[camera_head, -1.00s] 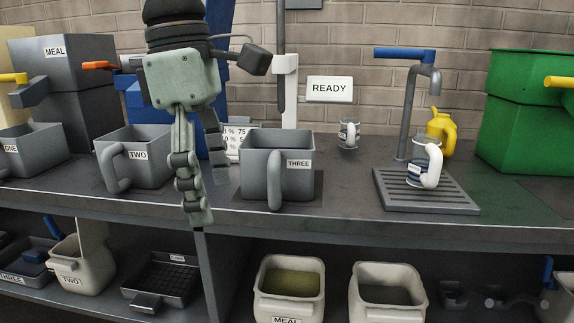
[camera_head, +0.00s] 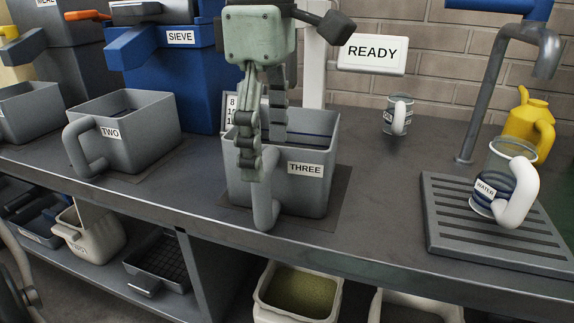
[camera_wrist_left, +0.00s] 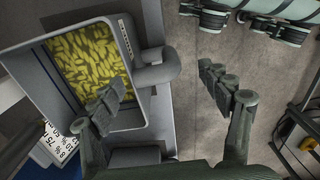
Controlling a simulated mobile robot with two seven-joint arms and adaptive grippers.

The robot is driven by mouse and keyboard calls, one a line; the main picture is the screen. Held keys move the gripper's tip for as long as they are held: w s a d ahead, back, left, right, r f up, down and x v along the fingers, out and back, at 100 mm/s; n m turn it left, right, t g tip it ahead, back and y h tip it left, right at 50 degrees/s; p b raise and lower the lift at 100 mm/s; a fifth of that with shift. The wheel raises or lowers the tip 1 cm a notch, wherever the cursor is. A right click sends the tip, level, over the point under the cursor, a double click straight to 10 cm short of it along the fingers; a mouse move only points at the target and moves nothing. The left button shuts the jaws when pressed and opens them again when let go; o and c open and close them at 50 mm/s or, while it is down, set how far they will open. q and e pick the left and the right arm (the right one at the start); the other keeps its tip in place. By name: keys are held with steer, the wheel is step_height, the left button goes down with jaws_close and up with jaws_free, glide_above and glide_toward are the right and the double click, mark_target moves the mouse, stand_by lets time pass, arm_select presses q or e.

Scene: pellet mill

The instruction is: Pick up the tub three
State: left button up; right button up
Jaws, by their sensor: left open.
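Tub three (camera_head: 318,188) is a grey square tub labelled THREE, upright on a dark mat on the bench. Its handle (camera_head: 265,200) points toward me. In the left wrist view, yellow pellets (camera_wrist_left: 85,60) fill the bottom of the tub. My left gripper (camera_head: 265,148) is open over the tub's near side, pointing down. In the left wrist view, one finger is over the tub's inside and the other is outside, beyond the handle (camera_wrist_left: 160,68). Neither finger visibly grips it. Jointed green links that look like my right gripper (camera_wrist_left: 260,15) show at that view's top edge, partly cut off.
Tub two (camera_head: 135,135) stands to the left. The blue sieve machine (camera_head: 170,85) is behind. A WATER jug (camera_head: 490,180) stands on the drain grate (camera_head: 460,235).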

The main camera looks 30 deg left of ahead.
mark_target(263, 157)
arm_select(q)
steer(key=f, duration=0.4)
steer(key=shift+a, duration=0.25)
steer(key=shift+f, duration=0.55)
arm_select(e)
steer(key=shift+r, duration=0.4)
arm_select(q)
steer(key=shift+c, duration=0.5)
steer(key=c, duration=1.6)
steer(key=shift+r, duration=0.1)
